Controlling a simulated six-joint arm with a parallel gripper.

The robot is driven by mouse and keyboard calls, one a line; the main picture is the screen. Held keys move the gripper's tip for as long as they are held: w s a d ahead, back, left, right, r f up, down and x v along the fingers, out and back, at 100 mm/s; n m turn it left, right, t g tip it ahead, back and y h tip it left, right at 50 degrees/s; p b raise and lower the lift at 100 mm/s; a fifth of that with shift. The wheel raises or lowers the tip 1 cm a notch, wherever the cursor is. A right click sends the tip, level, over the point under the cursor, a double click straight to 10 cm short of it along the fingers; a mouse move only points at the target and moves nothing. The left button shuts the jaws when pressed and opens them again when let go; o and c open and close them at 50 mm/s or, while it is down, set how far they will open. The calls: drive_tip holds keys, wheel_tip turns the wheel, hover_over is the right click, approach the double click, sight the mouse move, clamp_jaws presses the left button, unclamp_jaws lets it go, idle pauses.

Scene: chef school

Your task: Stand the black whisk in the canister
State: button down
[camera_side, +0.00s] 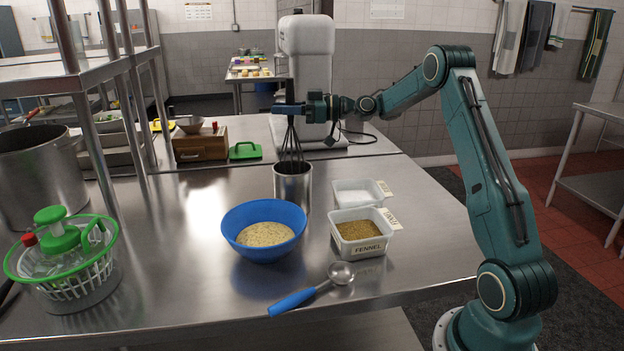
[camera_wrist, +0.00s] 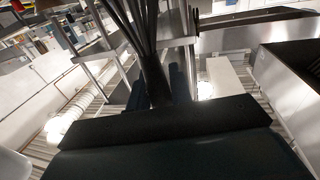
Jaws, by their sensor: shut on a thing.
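The black whisk (camera_side: 291,144) hangs upright with its wire end down, and the lower tips of its wires reach the mouth of the canister. The canister (camera_side: 292,188) is a steel cylinder standing on the steel table, behind the blue bowl. My gripper (camera_side: 288,109) is shut on the whisk's handle, above the canister. In the wrist view the whisk (camera_wrist: 155,80) rises from my gripper (camera_wrist: 160,115) with its wires fanning toward the top. How deep the wires sit inside the canister is hidden by its wall.
A blue bowl (camera_side: 264,212) of grain stands in front of the canister. White tubs (camera_side: 378,245) stand at its right, and a blue-handled scoop (camera_side: 292,301) lies at the front. A green-lidded basket (camera_side: 22,277) is at left. A white mixer (camera_side: 305,62) stands behind.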

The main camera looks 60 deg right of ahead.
drive_tip(key=shift+f, duration=0.2)
drive_tip(key=c, duration=1.2)
unclamp_jaws()
drive_tip(key=shift+s, duration=0.1)
drive_tip(key=shift+s+d, duration=0.3)
drive_tip(key=shift+s, duration=0.05)
drive_tip(key=shift+v, duration=0.95)
drive_tip(key=shift+r, duration=3.5)
